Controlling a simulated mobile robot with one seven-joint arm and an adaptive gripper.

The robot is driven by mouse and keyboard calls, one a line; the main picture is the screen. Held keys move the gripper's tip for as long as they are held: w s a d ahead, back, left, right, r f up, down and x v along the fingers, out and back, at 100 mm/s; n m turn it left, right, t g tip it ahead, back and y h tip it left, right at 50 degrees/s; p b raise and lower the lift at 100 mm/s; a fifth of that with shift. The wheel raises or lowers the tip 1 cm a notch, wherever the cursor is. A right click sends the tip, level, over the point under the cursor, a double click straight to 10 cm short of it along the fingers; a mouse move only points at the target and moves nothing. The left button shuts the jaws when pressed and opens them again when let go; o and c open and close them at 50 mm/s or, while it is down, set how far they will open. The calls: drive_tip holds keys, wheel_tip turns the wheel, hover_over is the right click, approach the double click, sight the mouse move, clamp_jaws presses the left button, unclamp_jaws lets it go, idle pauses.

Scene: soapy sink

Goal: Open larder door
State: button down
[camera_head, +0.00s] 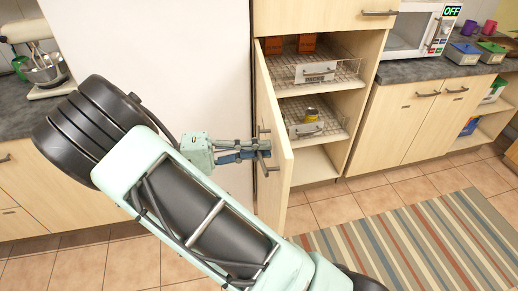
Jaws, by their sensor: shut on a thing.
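The larder door (273,132) is a pale wood panel in the head view. It stands swung outward from the tall cabinet, roughly edge-on to me, and the inside of the larder (318,165) shows to its right. A metal bar handle (264,155) is on the door's outer face. My gripper (260,151) reaches in from the left and is shut on the handle. Exactly how the fingers sit around the bar is too small to tell. The door's hinge is hidden from view.
Inside the larder are wire baskets (345,68) on shelves. A striped rug (405,245) lies on the tiled floor in front. Counters with a microwave (418,30) stand to the right and a mixer (38,62) to the left. A white wall panel (170,60) is behind my arm.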

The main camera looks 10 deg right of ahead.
drive_tip(key=shift+r, duration=0.1)
idle(0.3)
drive_tip(key=c, duration=2)
unclamp_jaws()
drive_tip(key=shift+o, duration=0.2)
drive_tip(key=w+a, duration=0.1)
drive_tip(key=a, duration=1.1)
drive_tip(key=shift+w, duration=0.2)
drive_tip(key=shift+w, duration=0.1)
